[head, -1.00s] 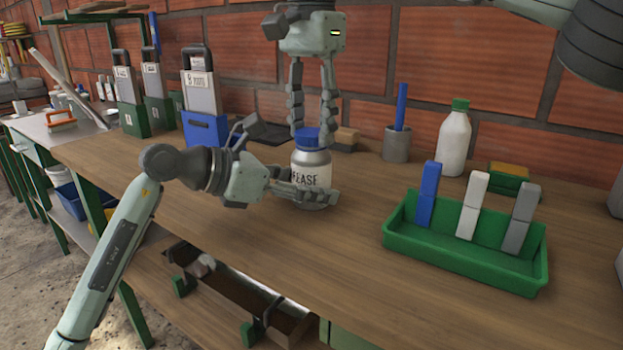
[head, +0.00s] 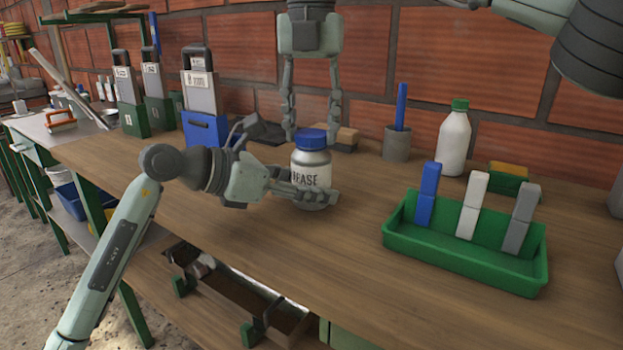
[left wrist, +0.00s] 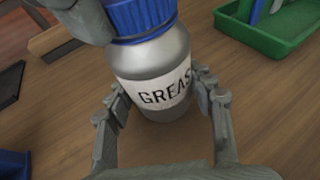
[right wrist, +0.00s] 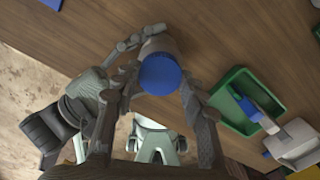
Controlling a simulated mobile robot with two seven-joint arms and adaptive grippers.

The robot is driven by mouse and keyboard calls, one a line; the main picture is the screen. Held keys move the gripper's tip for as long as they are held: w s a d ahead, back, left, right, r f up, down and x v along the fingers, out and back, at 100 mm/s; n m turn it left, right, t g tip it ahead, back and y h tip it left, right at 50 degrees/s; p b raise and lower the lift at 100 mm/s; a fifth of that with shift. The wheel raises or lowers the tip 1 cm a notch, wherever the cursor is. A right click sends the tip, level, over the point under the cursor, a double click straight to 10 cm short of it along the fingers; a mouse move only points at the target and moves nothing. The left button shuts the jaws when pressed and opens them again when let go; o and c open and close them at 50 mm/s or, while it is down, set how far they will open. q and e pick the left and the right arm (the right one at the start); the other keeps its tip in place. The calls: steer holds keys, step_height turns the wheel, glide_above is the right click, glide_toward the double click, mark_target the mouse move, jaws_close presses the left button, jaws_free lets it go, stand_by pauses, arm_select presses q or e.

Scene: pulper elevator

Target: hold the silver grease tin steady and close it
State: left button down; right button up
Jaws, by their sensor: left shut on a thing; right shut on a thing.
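The silver grease tin (head: 311,178) stands upright on the wooden bench, with a white "GREASE" label. Its blue lid (head: 312,139) sits on top; I cannot tell how tight it is. My left gripper (head: 312,196) is shut around the tin's lower body, with a finger on each side in the left wrist view (left wrist: 160,105). My right gripper (head: 312,132) comes down from above, its fingers on either side of the lid and shut on it. The right wrist view shows the lid (right wrist: 160,74) between those fingers.
A green tray (head: 465,250) with blue, white and grey upright pieces stands to the right. A white bottle (head: 454,142), a grey cup (head: 397,145) and a sponge (head: 508,173) are behind it. A blue-based holder (head: 205,130) stands left. The bench front is clear.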

steer(key=m, duration=0.6)
steer(key=shift+m, duration=0.3)
steer(key=o, duration=1.3)
steer(key=shift+r, duration=2.25)
steer(key=shift+c, duration=0.5)
